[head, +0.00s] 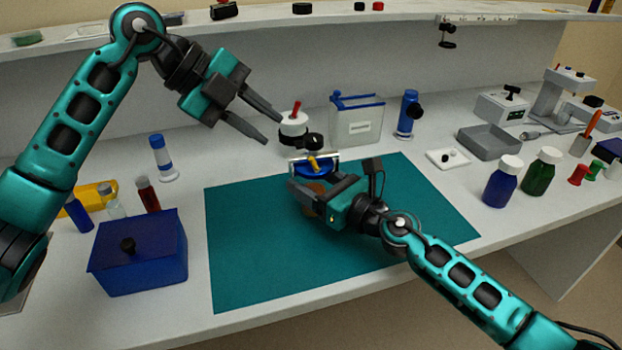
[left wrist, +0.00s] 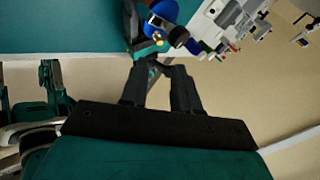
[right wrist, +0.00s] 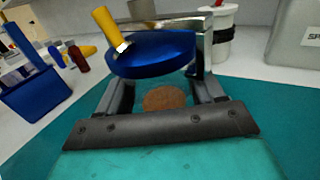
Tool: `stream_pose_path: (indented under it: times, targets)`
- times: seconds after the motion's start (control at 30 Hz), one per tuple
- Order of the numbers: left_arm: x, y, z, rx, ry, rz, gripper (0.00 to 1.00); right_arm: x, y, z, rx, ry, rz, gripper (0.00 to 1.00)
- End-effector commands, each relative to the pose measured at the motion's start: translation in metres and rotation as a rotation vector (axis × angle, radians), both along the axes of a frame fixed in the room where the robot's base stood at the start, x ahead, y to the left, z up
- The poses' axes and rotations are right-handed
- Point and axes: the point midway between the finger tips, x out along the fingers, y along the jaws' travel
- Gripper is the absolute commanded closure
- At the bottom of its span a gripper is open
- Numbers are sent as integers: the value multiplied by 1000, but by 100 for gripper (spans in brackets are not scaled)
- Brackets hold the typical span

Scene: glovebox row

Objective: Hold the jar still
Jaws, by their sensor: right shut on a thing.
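The jar has a blue lid (head: 318,171) with a yellow stick-like piece on top and a metal bail around it. It stands on the teal mat (head: 250,250), and its brownish body (right wrist: 165,98) shows below the lid in the right wrist view. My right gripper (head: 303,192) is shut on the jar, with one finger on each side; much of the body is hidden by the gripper. My left gripper (head: 272,129) is open and empty, above and to the left of the jar. In the left wrist view the blue lid (left wrist: 165,10) shows beyond its fingers.
A white jar with a black band (head: 293,124) stands behind the held jar. A clear box with blue trim (head: 356,122) and a blue bottle (head: 407,112) stand at the back. A blue box (head: 140,255) is at left. The front of the mat is clear.

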Motion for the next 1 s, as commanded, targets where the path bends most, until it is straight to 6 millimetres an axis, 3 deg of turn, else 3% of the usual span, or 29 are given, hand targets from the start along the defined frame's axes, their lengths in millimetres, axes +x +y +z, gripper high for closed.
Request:
stream_pose_path:
  times: [0.17,0.3,0.6,0.8,1.0]
  targets:
    - [-6,-22,-23,-73,-121,-106,87,0,0,-1,-1,1,0,78]
    - [-15,-51,-46,-180,-325,-221,100,0,0,-1,-1,1,0,78]
    - [-47,-94,-77,-352,-843,-310,100,0,0,-1,-1,1,0,78]
    - [-70,-104,-87,-357,-1183,-234,100,0,0,-1,-1,1,0,78]
    - [-92,-95,-94,-229,-1470,-80,100,0,0,-1,-1,1,0,78]
